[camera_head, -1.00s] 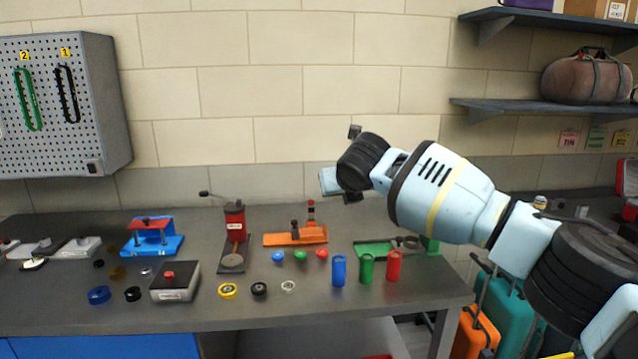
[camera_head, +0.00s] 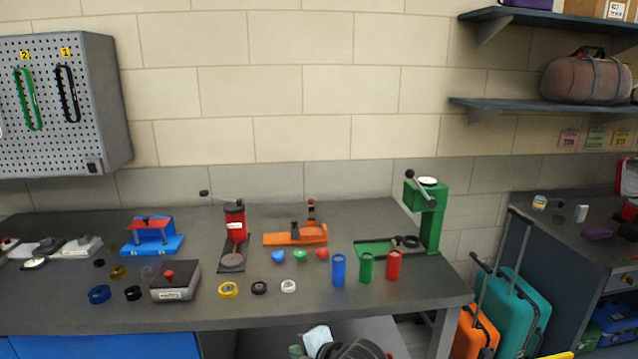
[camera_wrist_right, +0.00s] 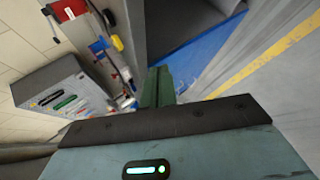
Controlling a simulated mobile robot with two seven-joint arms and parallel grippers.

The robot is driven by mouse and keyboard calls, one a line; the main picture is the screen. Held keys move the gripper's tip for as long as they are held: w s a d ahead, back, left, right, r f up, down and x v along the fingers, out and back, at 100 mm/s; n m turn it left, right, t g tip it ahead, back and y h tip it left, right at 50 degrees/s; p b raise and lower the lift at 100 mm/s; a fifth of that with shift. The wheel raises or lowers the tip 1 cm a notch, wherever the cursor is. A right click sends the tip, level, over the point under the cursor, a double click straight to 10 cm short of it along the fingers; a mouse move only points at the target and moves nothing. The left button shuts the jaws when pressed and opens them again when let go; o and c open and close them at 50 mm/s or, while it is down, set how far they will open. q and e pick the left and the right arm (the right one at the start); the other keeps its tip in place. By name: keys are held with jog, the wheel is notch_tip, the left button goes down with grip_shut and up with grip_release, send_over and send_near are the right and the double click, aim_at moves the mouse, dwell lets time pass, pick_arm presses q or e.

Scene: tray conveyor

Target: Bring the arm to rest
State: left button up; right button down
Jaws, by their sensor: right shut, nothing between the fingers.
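My right gripper (camera_head: 304,350) is low at the bottom edge of the head view, in front of the workbench (camera_head: 270,315) and below its top. Only its pale blue part and some dark wrist show there; the rest is cut off. In the right wrist view the gripper's green fingers (camera_wrist_right: 157,86) are together with nothing between them. That view is tilted and shows floor, wall and bench items. My left gripper is in neither view.
The bench holds a blue press (camera_head: 152,240), a red press (camera_head: 234,222), a green press (camera_head: 432,218), coloured cylinders (camera_head: 366,269) and several small rings. Suitcases (camera_head: 520,300) stand right of the bench. A pegboard cabinet (camera_head: 105,110) hangs at left.

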jog(key=s+d+f+m+t+h, duration=0.1)
jog(key=s+d+f+m, duration=0.4)
jog(key=s+f+m, duration=0.25)
jog(key=s+d+f+m, duration=0.4)
jog(key=s+f+m, duration=0.2)
jog(key=s, duration=0.2)
jog(key=s+d+f+m+h, duration=0.2)
jog(key=s+d+m, duration=0.3)
jog(key=s+d, duration=0.3)
jog(key=s+d+f+m+h, duration=0.3)
jog(key=s+d+f+m, duration=0.1)
jog(key=s+d, duration=0.4)
jog(key=s+m, duration=0.1)
jog(key=s, duration=0.1)
jog(key=shift+s, duration=0.3)
jog(key=shift+a, duration=0.1)
